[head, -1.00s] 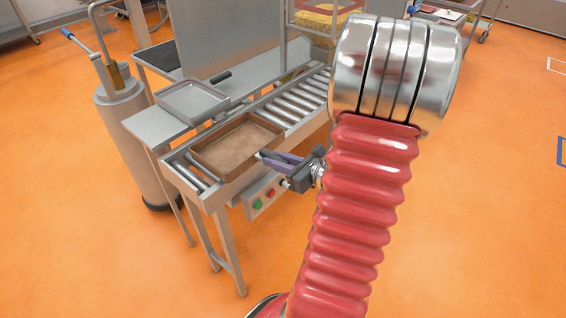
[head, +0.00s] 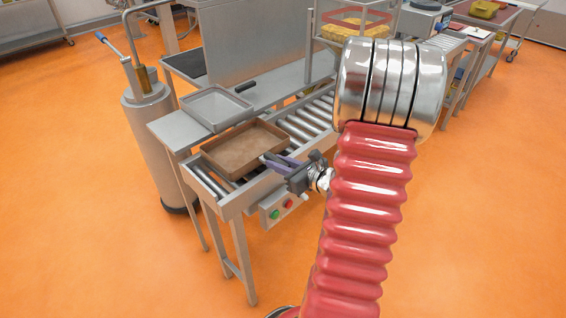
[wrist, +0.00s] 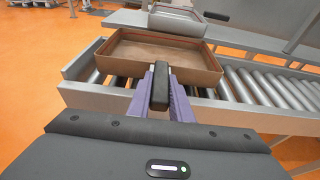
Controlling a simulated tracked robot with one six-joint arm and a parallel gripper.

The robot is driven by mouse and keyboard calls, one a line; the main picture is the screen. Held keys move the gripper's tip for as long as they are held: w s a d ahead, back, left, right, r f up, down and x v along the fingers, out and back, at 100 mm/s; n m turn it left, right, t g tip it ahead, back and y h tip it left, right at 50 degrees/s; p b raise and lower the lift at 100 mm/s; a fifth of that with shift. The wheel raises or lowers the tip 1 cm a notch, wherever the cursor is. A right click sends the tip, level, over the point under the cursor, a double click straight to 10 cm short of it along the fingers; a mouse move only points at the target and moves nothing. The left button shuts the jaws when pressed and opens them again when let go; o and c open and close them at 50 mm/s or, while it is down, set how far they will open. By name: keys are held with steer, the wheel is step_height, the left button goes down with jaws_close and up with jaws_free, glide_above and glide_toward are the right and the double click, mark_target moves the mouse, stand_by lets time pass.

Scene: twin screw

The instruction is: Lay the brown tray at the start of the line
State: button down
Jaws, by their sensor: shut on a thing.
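The brown tray (head: 268,164) is a shallow rectangular tray over the near left end of the roller conveyor (head: 313,118), the start of the line. It also shows in the wrist view (wrist: 198,71), where bare rollers appear on both sides of it. I cannot tell whether its base touches the rollers or is slightly above them. My gripper (head: 270,161) is at the tray's near right side. In the wrist view its purple fingers (wrist: 160,92) are shut on the tray's black handle (wrist: 160,86).
A grey tray (head: 216,105) with a black handle sits on the steel side table (head: 172,128) behind the conveyor. A grey cylinder with a lever (head: 150,150) stands at the left. A box with green and red buttons (head: 283,206) hangs on the conveyor's front. The orange floor in front is clear.

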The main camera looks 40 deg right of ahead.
steer(key=shift+f, duration=1.25)
stand_by(0.5)
steer(key=c, duration=1.5)
jaws_free()
steer(key=shift+c, duration=0.2)
steer(key=v, duration=1.3)
steer(key=shift+s, duration=0.4)
